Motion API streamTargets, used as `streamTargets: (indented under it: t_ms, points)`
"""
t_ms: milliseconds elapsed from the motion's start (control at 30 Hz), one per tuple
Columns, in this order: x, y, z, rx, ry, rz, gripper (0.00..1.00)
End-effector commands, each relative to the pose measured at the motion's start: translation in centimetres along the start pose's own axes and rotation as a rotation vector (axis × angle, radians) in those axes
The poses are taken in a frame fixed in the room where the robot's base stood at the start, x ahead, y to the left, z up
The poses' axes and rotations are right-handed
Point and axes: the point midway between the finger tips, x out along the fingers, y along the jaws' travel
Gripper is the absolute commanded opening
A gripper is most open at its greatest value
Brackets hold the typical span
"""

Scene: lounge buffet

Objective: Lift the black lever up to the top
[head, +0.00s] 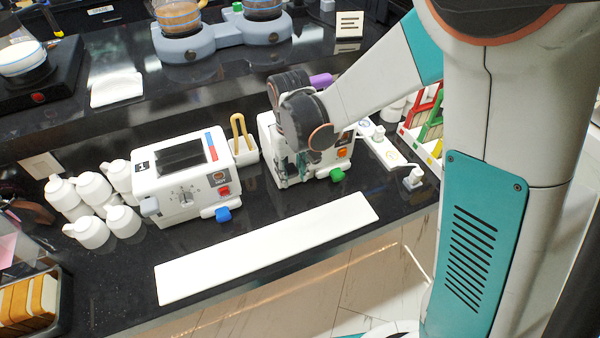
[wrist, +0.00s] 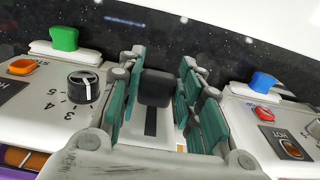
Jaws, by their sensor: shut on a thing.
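The right white toaster (head: 332,166) stands on the black counter with a green tab, an orange button and a dial. It fills the left of the wrist view (wrist: 35,88). In the head view my gripper (head: 302,164) is at the toaster's left end, and my wrist hides the lever there.
The left toaster (head: 182,180), with a blue tab and red button, stands close beside my gripper. Tongs (head: 240,132) stand between the toasters. A long white board (head: 265,248) lies in front. White jugs (head: 92,188) stand at left, and a colourful rack (head: 428,125) at right.

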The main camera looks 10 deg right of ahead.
Motion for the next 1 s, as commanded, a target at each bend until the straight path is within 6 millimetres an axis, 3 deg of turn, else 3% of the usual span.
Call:
streamTargets:
  t_ms: [767, 800, 900, 1000]
  points:
    - [-3.6, 0.0, 0.0, 0.000, 0.000, 0.000, 0.04]
    - [-3.5, 0.0, 0.0, 0.000, 0.000, 0.000, 0.40]
    - [-3.5, 0.0, 0.0, 0.000, 0.000, 0.000, 0.56]
    - [-3.5, 0.0, 0.0, 0.000, 0.000, 0.000, 0.56]
